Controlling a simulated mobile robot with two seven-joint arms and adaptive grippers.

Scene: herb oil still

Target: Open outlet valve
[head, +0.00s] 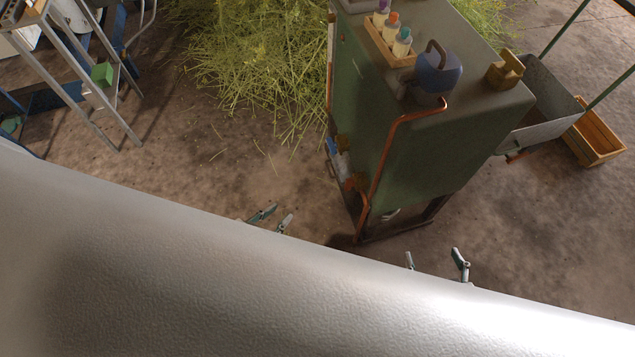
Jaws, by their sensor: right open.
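No outlet valve can be made out for certain. A copper pipe (379,172) runs from the top of the green cabinet (440,140) down its corner. Small orange-brown parts (355,183) sit beside the pipe, low on the cabinet's left side. A small red-orange part (514,157) shows under the grey basin (545,130); I cannot tell what it is. My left gripper (276,214) shows two fingertips slightly apart, empty, left of the cabinet's foot. My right gripper (434,258) is open and empty, in front of the cabinet's base. Both grippers are partly hidden by the pale rounded surface in front.
A large pale metallic surface (250,290) fills the foreground. On the cabinet stand a blue jug (437,77), a bottle rack (388,42) and a brass-coloured block (505,69). Cut herbs (250,65) lie behind. A stepladder (75,75) stands left; a wooden crate (597,137) lies right.

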